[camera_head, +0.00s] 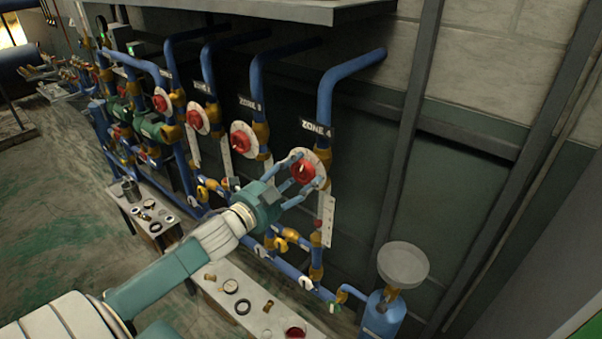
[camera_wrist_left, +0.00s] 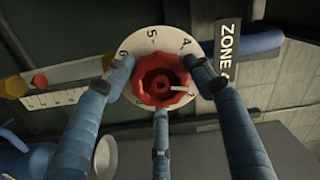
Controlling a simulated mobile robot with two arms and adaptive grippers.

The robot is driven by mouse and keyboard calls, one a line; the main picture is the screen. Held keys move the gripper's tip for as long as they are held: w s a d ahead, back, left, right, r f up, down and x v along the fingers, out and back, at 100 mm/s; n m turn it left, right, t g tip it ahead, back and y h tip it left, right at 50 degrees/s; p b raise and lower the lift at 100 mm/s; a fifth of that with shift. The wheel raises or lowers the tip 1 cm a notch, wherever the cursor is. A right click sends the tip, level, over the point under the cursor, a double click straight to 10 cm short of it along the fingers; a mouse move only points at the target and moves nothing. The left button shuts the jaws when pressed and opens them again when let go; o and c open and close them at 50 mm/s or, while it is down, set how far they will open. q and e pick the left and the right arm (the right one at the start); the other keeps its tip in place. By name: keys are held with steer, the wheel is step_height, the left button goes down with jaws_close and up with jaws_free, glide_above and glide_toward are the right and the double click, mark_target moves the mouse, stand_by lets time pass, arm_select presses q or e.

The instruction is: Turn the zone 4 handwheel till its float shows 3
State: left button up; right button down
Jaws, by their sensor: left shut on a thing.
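The zone 4 handwheel (camera_head: 303,171) is red with a white pointer mark, on a pale round dial under the "ZONE 4" sign (camera_head: 316,128). In the left wrist view the handwheel (camera_wrist_left: 162,80) sits mid-picture. Its dial (camera_wrist_left: 150,42) shows numerals including 4, 5 and 6; the pointer is toward the right. My left gripper (camera_head: 300,174) has its three blue fingers closed around the handwheel, partly hiding the dial. The white float scale (camera_head: 327,218) hangs below the dial; in the left wrist view the scale (camera_wrist_left: 62,98) lies at left, its reading too small to tell. My right gripper is out of view.
The zone 3 handwheel (camera_head: 242,141) and other red handwheels stand to the left on blue pipes. A low bench (camera_head: 225,285) with gauges and small fittings lies below my left arm. A blue cylinder (camera_head: 383,316) stands at lower right, near a pale round disc (camera_head: 403,262).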

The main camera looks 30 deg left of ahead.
arm_select(q)
steer(key=shift+a+r, duration=0.1)
steer(key=o, duration=0.9)
steer(key=shift+o, duration=1.2)
steer(key=shift+a, duration=0.1)
steer(key=shift+s, duration=0.1)
steer(key=shift+s+f, duration=0.2)
steer(key=shift+s, duration=0.1)
steer(key=s, duration=1.1)
steer(key=shift+a, duration=0.45)
